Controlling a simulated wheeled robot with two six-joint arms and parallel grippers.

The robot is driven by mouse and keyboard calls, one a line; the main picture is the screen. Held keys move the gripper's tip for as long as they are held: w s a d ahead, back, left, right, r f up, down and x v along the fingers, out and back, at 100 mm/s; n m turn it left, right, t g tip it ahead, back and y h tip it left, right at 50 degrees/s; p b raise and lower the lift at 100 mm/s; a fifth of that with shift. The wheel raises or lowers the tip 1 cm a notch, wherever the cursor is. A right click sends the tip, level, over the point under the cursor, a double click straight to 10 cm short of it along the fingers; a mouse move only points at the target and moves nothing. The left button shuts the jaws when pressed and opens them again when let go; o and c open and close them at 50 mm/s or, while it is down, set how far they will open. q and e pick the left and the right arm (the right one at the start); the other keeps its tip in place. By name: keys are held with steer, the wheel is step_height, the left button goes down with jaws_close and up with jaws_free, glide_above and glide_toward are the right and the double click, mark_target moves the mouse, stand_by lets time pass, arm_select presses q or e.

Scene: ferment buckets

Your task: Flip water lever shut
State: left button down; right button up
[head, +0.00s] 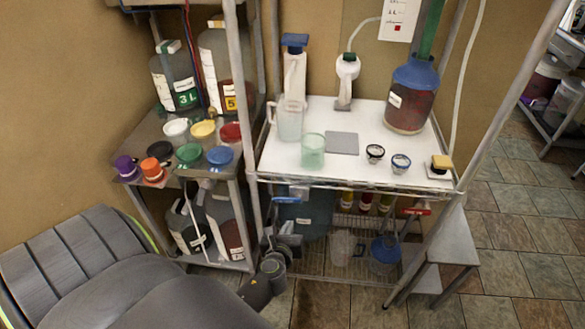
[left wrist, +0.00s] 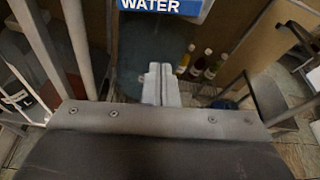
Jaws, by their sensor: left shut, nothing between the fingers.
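The blue sign reading WATER (left wrist: 163,5) shows at the top edge of the left wrist view. I cannot make out the water lever for certain in either view. My left gripper (left wrist: 160,83) points forward below the sign, with its two pale fingers together and nothing between them. A large blue-grey container (left wrist: 138,50) stands behind the fingers. In the head view my left gripper (head: 290,236) is low at the front of the white-topped rack, below its top edge, and the blue container (head: 312,222) is just behind it. My right gripper is not in view.
The white rack top (head: 280,167) holds a jug, a green cup, a blue-capped carboy (head: 411,97) and small dishes. A red-handled piece (head: 417,209) sits under its right front edge. Rack posts (head: 247,110) stand close by. A stool (head: 445,245) is at right.

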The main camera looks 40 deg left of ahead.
arm_select(q)
steer(key=v, duration=0.5)
steer(key=shift+s+a, duration=0.1)
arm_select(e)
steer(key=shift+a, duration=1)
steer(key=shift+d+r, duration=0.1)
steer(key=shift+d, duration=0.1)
arm_select(q)
steer(key=s+d+f+n+g+h, duration=0.1)
steer(key=s+f+n+g, duration=0.1)
steer(key=s+f+n, duration=0.35)
steer(key=s+f+n+g+h, duration=0.1)
steer(key=s+f+n+g, duration=0.1)
steer(key=f, duration=0.6)
steer(key=s+d+f+n+g+h, duration=0.1)
steer(key=s+f+n+g, duration=0.1)
steer(key=s+f+n, duration=0.35)
steer(key=s+f+n+g+h, duration=0.1)
steer(key=s+f+n+g, duration=0.1)
steer(key=s+f+n, duration=0.5)
steer(key=s+f+n+g+h, duration=0.1)
steer(key=s+f+n+g, duration=0.2)
steer(key=s+f+n, duration=0.4)
steer(key=s+n, duration=0.1)
steer(key=s, duration=0.5)
steer(key=shift+s+d+n+h, duration=0.3)
steer(key=shift+s+d+n, duration=0.05)
steer(key=shift+d+n, duration=0.05)
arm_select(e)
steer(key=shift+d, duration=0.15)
